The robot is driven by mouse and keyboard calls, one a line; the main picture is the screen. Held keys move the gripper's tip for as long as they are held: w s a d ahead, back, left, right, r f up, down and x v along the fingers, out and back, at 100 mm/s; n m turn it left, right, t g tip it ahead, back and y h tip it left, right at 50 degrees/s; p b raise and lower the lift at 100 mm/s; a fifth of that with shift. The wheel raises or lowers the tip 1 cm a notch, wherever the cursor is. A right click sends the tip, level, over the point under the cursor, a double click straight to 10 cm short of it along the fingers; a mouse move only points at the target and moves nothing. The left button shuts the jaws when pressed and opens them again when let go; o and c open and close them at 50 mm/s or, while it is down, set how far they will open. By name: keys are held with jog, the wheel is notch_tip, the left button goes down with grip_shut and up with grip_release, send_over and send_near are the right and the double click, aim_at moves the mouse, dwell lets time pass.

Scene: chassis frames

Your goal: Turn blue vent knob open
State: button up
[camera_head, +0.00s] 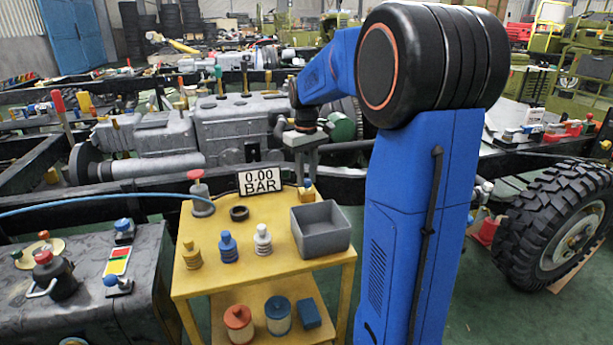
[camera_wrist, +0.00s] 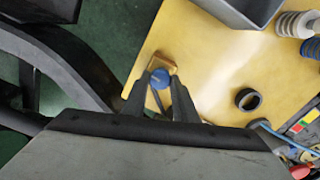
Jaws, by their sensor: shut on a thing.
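The blue vent knob (camera_wrist: 160,77) sits on a small brass block (camera_wrist: 170,62) at the edge of the yellow cart top (camera_wrist: 215,65). In the wrist view my gripper (camera_wrist: 161,84) has one finger on each side of the knob and is shut on it. In the head view my gripper (camera_head: 306,178) points down over the brass block (camera_head: 307,192) at the cart's back edge.
A grey bin (camera_head: 322,253), a black ring (camera_head: 239,213) and several ribbed plugs are on the cart. A dark chassis rail (camera_head: 120,202) runs behind. A blue hose (camera_head: 100,202) crosses at left.

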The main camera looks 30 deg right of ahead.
aim_at(307, 180)
jog(key=shift+n, duration=0.6)
jog(key=o, duration=1.1)
jog(key=shift+c, duration=0.2)
jog(key=shift+r, duration=0.1)
notch_tip(307, 180, up, 17)
jog(key=shift+r, duration=0.1)
